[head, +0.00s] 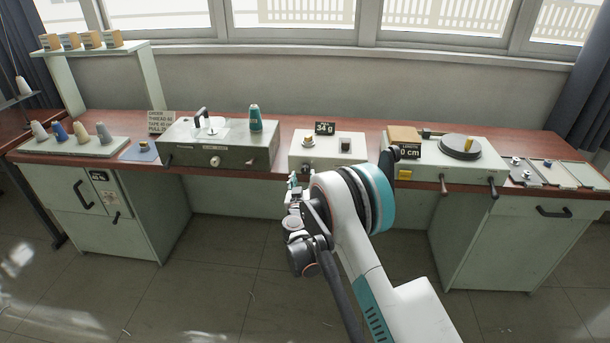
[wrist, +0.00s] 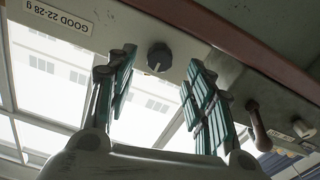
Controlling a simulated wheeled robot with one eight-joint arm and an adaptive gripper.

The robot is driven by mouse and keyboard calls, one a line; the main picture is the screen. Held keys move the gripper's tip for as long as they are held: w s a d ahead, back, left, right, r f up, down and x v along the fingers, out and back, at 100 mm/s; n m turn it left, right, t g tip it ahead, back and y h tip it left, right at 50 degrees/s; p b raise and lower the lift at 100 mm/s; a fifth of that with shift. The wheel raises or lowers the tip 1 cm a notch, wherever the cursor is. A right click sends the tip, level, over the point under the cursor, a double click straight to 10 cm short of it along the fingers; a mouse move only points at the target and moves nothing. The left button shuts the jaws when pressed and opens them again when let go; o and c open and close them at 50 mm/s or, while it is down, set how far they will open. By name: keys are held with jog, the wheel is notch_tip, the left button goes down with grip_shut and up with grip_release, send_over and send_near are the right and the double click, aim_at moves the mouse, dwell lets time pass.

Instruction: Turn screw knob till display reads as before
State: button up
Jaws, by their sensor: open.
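The display (head: 325,128) reads 34 g and stands on a pale box (head: 326,150) in the middle of the bench. In the wrist view a dark round knob (wrist: 160,57) with a pale mark sits on a pale panel, beside an upside-down label (wrist: 58,15) reading GOOD 22-28 g. My gripper (wrist: 158,68) is open, its green fingers on either side of the knob with gaps visible. In the head view my gripper (head: 295,184) is in front of the pale box, and I cannot make out the dark knob there.
A green machine (head: 218,148) with a teal spool stands left of the box. To the right, a LENGTH display (head: 410,151) reads 0 cm beside a device with a dark disc (head: 460,147). Thread cones (head: 60,132) are at the far left. Open floor lies before the bench.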

aim_at(305, 171)
jog(key=w+b, duration=0.1)
jog(key=w, duration=0.4)
jog(key=shift+w+d, duration=0.1)
jog(key=shift+w, duration=0.25)
jog(key=shift+c, duration=0.3)
jog(key=c, duration=1)
